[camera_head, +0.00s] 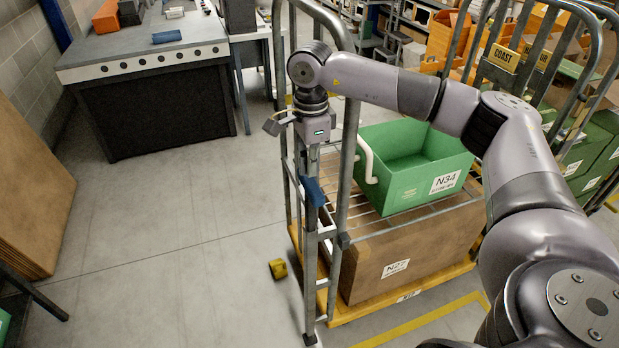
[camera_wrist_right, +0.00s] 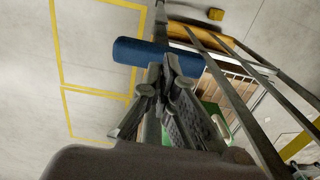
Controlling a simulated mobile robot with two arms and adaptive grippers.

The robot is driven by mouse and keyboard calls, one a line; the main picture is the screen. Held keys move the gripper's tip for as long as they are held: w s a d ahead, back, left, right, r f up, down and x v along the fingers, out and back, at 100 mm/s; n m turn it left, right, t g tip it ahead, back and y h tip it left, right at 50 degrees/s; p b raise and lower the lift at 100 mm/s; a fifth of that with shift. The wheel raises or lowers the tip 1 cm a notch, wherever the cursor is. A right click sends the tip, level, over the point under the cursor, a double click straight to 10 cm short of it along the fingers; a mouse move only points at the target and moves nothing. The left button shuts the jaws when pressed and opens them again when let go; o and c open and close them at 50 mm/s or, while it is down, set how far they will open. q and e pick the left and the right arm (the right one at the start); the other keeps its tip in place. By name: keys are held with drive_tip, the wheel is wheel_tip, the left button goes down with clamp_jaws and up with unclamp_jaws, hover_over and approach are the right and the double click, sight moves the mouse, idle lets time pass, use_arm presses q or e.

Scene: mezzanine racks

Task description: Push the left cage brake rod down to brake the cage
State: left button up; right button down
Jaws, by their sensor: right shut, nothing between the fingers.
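The left cage has a grey tube frame (camera_head: 344,200) and a yellow base (camera_head: 400,296). A short blue grip, the end of the brake rod (camera_head: 313,191), sits on its near left side; it shows as a thick blue cylinder in the wrist view (camera_wrist_right: 150,57). My right arm reaches across over the cage, with its wrist above the blue grip. My right gripper (camera_wrist_right: 166,80) is shut and empty. Its fingertips are close to the blue cylinder; I cannot tell if they touch it. My left gripper is not in view.
A green crate (camera_head: 400,187) stands on a brown box (camera_head: 412,256) in the cage. Another cage (camera_head: 581,100) stands at right. A workbench (camera_head: 140,55) is at back left. A small yellow block (camera_head: 278,268) lies on the floor. The floor left of the cage is mostly clear.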

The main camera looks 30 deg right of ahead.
sight(311, 191)
drive_tip(key=shift+f, duration=0.1)
idle(0.3)
drive_tip(key=shift+f+b, duration=2.85)
drive_tip(key=shift+f, duration=0.9)
drive_tip(key=shift+r+p, duration=2.35)
drive_tip(key=shift+r, duration=1.35)
drive_tip(key=shift+f, duration=0.1)
